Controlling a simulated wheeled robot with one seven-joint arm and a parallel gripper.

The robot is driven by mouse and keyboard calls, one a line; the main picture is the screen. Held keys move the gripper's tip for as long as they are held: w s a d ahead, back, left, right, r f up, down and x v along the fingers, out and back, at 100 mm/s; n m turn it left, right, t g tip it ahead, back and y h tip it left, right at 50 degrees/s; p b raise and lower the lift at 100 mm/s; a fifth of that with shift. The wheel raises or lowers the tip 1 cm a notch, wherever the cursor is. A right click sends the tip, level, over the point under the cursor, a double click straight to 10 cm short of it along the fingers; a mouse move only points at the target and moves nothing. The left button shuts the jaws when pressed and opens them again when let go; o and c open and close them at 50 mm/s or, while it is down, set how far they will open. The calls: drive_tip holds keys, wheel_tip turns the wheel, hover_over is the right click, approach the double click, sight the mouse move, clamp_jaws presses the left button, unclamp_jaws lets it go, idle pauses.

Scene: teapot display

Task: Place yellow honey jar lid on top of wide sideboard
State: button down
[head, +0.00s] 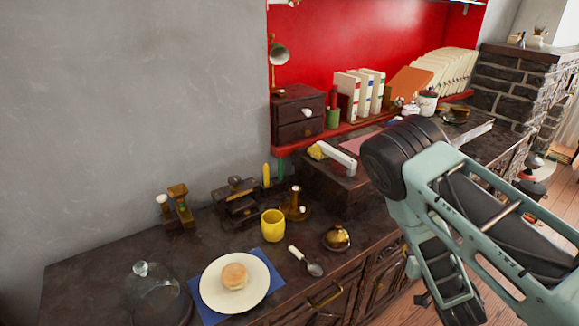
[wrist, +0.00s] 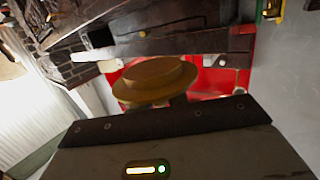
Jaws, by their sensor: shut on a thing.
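The yellow honey jar lid (wrist: 155,80), round with a wide brim and a raised flat top, shows in the middle of the wrist view. My gripper (wrist: 165,99) is shut on it; the fingers are mostly hidden behind the lid and the dark front edge of my gripper's body. In the head view my arm fills the right side, and the lid cannot be made out there. The wide sideboard (head: 85,274) is dark wood and runs along the grey wall. A yellow jar or cup (head: 272,225) stands on it.
A white plate (head: 212,287) with a bun, a spoon (head: 306,261), a glass dome (head: 152,290) and a small golden pot (head: 337,237) occupy the sideboard's front. Brass devices stand along the back. Bare top shows at the far left and between items.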

drive_tip(key=w+a+n+y+b, duration=0.25)
drive_tip(key=a+y+b, duration=0.25)
drive_tip(key=a, duration=1.3)
drive_tip(key=n+g+y+b, duration=0.3)
drive_tip(key=n+y+b, duration=0.1)
hover_over(285, 276)
wheel_tip(285, 276, down, 2)
drive_tip(key=shift+f, duration=0.1)
wheel_tip(285, 276, down, 5)
drive_tip(key=shift+r, duration=0.1)
drive_tip(key=shift+f+b, duration=0.3)
drive_tip(key=shift+f, duration=0.15)
